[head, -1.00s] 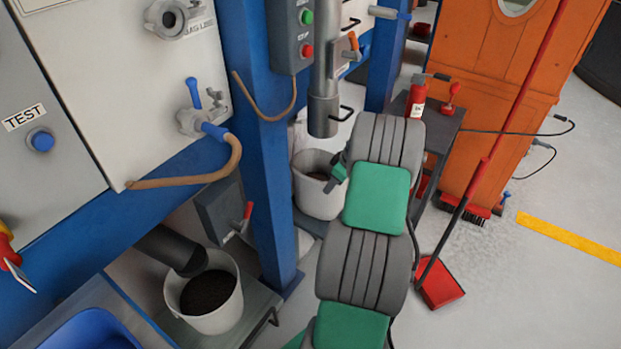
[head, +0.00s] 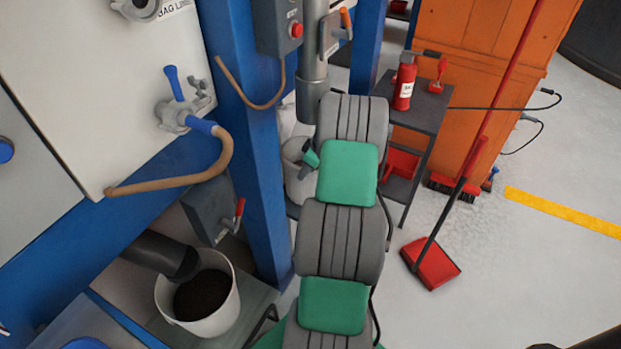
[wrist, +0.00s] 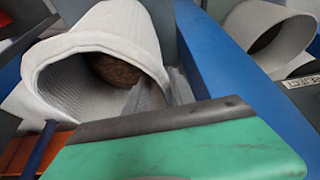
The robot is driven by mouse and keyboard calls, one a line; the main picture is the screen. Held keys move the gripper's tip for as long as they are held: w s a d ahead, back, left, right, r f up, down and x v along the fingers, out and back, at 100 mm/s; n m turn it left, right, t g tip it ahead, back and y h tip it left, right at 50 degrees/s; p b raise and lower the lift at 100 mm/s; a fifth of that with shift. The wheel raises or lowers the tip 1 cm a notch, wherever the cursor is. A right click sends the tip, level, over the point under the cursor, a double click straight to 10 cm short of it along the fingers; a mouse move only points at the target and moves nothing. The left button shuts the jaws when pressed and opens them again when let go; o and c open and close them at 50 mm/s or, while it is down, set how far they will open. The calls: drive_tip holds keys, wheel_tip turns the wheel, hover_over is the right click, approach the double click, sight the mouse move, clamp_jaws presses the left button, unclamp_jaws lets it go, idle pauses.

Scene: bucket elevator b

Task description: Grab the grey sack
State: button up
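A pale grey-white, open-mouthed container with a thick rim and ribbed inner wall (wrist: 65,75) fills the upper left of the wrist view, brown material inside. I cannot tell surely whether it is the grey sack or a bucket. A crumpled, pale sheet-like piece (wrist: 150,97) lies beside its mouth. In the head view a whitish container (head: 294,172) stands behind the blue post, partly hidden by my arm. My gripper (head: 310,158) shows only as a small green and dark end beside it. A green, dark-edged part of mine covers the bottom of the wrist view; both fingertips are not clear.
A white bucket of dark grain (head: 228,315) stands under a black spout (head: 160,253) at lower left. A blue post (head: 243,150) stands left of my arm. A dark cart (head: 425,110) holds a red extinguisher (head: 404,82).

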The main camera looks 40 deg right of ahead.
sight(299, 182)
drive_tip(key=x, duration=0.5)
drive_tip(key=shift+s+f+b, duration=0.1)
drive_tip(key=shift+f+b, duration=0.05)
drive_tip(key=shift+b, duration=0.25)
drive_tip(key=shift+c, duration=0.4)
clamp_jaws()
idle(0.4)
